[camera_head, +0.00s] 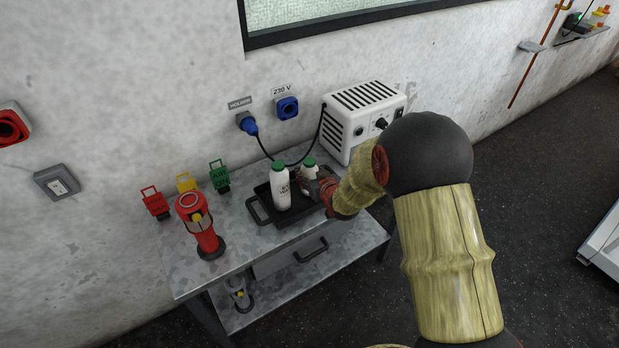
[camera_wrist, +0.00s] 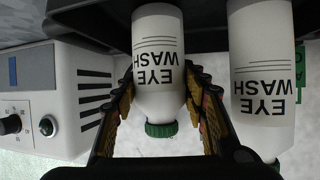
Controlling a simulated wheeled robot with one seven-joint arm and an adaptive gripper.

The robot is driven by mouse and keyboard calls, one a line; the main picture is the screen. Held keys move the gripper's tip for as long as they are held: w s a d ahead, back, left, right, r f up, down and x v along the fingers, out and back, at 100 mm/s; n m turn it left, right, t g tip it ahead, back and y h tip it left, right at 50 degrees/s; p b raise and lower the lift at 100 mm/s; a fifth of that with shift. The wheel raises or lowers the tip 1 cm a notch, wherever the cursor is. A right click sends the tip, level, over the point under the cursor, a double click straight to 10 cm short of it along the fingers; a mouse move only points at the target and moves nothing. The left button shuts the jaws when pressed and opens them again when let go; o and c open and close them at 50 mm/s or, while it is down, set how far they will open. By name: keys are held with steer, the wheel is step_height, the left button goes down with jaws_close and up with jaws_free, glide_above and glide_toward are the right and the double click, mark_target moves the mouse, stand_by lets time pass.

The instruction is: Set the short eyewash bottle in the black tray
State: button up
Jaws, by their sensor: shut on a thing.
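The short white eyewash bottle (camera_head: 309,169) with a green cap is upright at the back right of the black tray (camera_head: 297,220). My gripper (camera_head: 316,181) is shut around it and partly hides it. In the wrist view, which is upside down, the short bottle (camera_wrist: 160,75) sits between both fingers (camera_wrist: 160,110), with its base at the tray (camera_wrist: 95,22). I cannot tell whether the base touches the tray floor. A taller eyewash bottle (camera_head: 281,190) stands in the tray to the left; the wrist view shows it (camera_wrist: 262,75) close beside the fingers.
A white power unit (camera_head: 362,118) stands behind the tray on the metal table (camera_head: 235,230). A red lamp (camera_head: 200,225) and several coloured clamps (camera_head: 187,183) are at the left. A black cable (camera_head: 275,155) runs along the wall behind the tray.

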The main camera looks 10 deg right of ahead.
steer(key=shift+f, duration=0.3)
steer(key=shift+f, duration=0.2)
steer(key=o, duration=1.5)
steer(key=shift+c, duration=0.2)
steer(key=shift+r, duration=0.1)
